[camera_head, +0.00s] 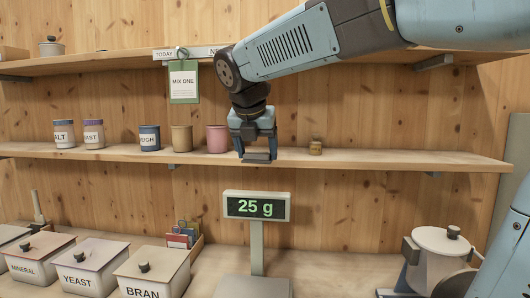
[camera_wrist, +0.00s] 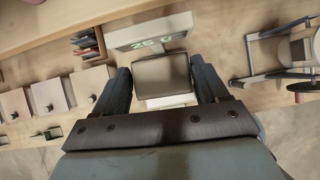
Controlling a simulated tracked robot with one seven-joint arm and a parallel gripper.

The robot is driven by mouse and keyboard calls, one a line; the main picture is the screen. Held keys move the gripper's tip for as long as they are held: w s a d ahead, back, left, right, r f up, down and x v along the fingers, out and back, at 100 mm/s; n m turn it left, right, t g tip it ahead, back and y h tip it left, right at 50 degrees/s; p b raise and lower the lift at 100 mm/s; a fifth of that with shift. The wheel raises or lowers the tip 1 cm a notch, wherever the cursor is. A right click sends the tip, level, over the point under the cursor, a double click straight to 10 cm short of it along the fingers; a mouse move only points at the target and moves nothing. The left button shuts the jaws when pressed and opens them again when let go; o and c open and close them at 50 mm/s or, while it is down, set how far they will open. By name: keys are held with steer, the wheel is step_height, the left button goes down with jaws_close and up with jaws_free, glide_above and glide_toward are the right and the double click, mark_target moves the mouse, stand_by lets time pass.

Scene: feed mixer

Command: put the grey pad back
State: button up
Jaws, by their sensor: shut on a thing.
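My gripper (camera_head: 256,146) hangs from the arm in front of the middle shelf, above and behind the scale display in the head view. It is shut on the grey pad (camera_wrist: 162,76), which shows as a flat dark grey block between the two fingers in the wrist view. In the head view the pad (camera_head: 258,157) is a thin dark edge below the fingers. The pad is held in the air, with the scale below it. The scale display (camera_head: 257,206) reads 25 g. The scale's plate (camera_head: 252,288) is partly cut off at the bottom edge.
Lidded bins, such as the BRAN bin (camera_head: 150,270), stand lower left. A white pot (camera_head: 440,255) stands lower right.

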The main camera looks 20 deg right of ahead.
steer(key=w+d, duration=0.2)
steer(key=w, duration=0.3)
steer(key=w+d, duration=0.3)
steer(key=w, duration=0.2)
steer(key=w+d, duration=0.2)
steer(key=w, duration=0.4)
steer(key=shift+d, duration=0.4)
steer(key=shift+w+f, duration=0.2)
steer(key=shift+f, duration=0.05)
steer(key=shift+s+f, duration=0.1)
steer(key=shift+f, duration=0.35)
steer(key=o, duration=1.1)
